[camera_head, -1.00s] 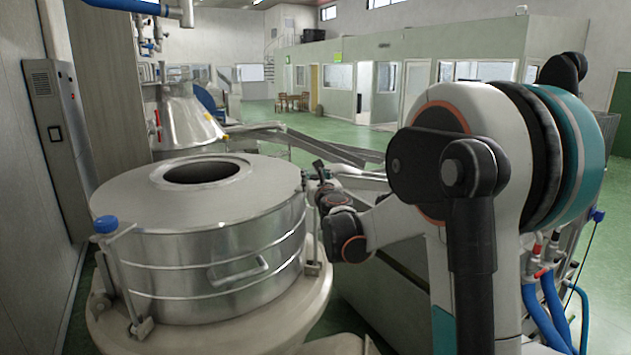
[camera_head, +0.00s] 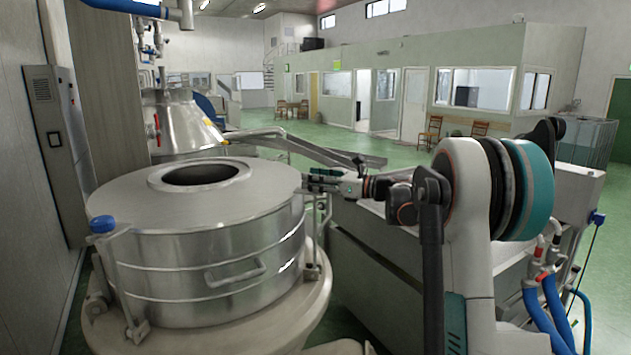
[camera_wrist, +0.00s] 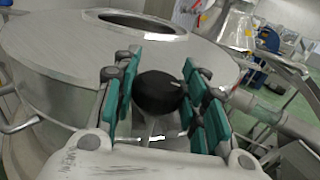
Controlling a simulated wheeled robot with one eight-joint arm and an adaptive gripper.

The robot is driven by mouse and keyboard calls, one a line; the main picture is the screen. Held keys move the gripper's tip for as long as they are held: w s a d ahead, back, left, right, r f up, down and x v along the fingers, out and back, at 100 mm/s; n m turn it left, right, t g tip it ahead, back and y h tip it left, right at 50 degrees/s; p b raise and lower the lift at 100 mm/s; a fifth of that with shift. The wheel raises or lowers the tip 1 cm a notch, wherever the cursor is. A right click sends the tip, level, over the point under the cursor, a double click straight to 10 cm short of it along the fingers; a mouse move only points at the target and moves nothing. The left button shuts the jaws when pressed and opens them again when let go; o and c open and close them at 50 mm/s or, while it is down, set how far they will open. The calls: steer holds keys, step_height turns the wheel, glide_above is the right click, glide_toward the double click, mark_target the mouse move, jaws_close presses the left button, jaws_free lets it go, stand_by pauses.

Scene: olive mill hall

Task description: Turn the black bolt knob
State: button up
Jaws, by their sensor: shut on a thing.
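The black bolt knob (camera_wrist: 157,94) is round and dark, with a small light mark on its top. In the wrist view it sits between the teal finger pads of my gripper (camera_wrist: 160,76), which is shut on it. The knob stands beside the steel vessel's (camera_wrist: 55,60) side, close to its lid rim. In the head view, my gripper (camera_head: 322,180) is at the right edge of the vessel (camera_head: 205,255), and its fingers hide the knob there. The bolt's lower part is mostly hidden by the gripper.
A blue-capped bolt (camera_head: 103,225) stands at the vessel's front left, and a handle (camera_head: 236,274) is on its side. A conical steel vessel (camera_head: 183,122) and a metal chute (camera_head: 310,150) lie behind. A long machine trough is to the right. Green floor is open beyond.

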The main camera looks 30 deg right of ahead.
steer(key=n+g+y, duration=0.2)
steer(key=g, duration=0.1)
steer(key=n+g+y+p, duration=0.1)
steer(key=n+g+y, duration=0.2)
steer(key=shift+f+g, duration=0.2)
steer(key=shift+g, duration=0.1)
steer(key=shift+n+g+y+p, duration=0.9)
steer(key=shift+n+g+p, duration=0.65)
steer(key=shift+g, duration=0.45)
steer(key=shift+a+f+n+g+p, duration=0.1)
steer(key=shift+f+n+g+p, duration=0.2)
steer(key=shift+n+g, duration=0.4)
steer(key=shift+r, duration=0.1)
steer(key=o, duration=0.9)
steer(key=shift+o, duration=0.9)
steer(key=shift+s+a+r, duration=0.2)
steer(key=shift+m, duration=0.25)
steer(key=shift+w, duration=0.1)
